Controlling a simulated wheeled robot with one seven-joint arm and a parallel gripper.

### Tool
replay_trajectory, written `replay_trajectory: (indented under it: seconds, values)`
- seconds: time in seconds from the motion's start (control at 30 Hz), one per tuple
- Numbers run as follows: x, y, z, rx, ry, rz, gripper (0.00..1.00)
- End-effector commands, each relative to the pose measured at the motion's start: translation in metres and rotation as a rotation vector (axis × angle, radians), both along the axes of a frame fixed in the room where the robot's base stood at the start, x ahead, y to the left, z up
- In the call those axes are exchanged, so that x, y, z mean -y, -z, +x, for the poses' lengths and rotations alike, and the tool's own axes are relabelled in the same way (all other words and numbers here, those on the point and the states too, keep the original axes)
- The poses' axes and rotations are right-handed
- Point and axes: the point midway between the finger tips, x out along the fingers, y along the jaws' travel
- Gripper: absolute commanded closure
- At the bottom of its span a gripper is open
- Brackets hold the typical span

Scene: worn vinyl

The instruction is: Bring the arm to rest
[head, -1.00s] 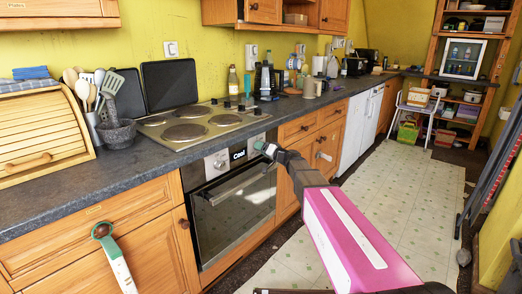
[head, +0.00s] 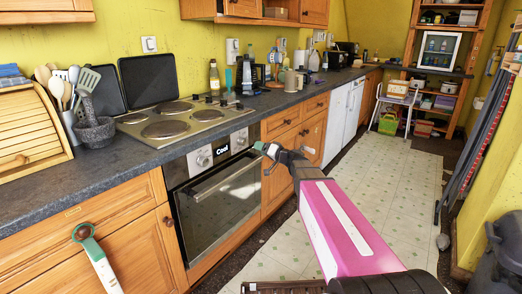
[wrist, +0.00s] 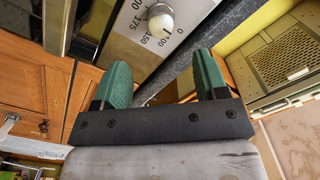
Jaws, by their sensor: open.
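My arm shows in the head view as a pink and white link reaching forward from the bottom right. My gripper (head: 268,152) is at its far end, in front of the oven's right side and the wooden drawers. In the wrist view my gripper (wrist: 162,80) has its two green fingers spread apart, with nothing between them. An oven knob (wrist: 160,20) shows beyond the fingers. I cannot tell the exact gap between gripper and oven front.
The oven (head: 215,195) stands under the dark countertop (head: 150,158), which carries a hob (head: 185,118) and several kitchen items. A green and white long object (head: 95,255) is before the left cabinet. Pale floor (head: 395,190) lies open to the right, bounded by a yellow wall.

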Motion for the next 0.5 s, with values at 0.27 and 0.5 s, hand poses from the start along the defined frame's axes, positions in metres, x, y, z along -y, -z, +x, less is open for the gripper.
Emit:
replay_trajectory:
  seconds: [0.27, 0.5]
  values:
    - [0.000, 0.001, -0.001, -0.003, -0.002, -0.004, 0.33]
    - [-0.002, 0.036, -0.033, -0.104, -0.061, -0.117, 0.33]
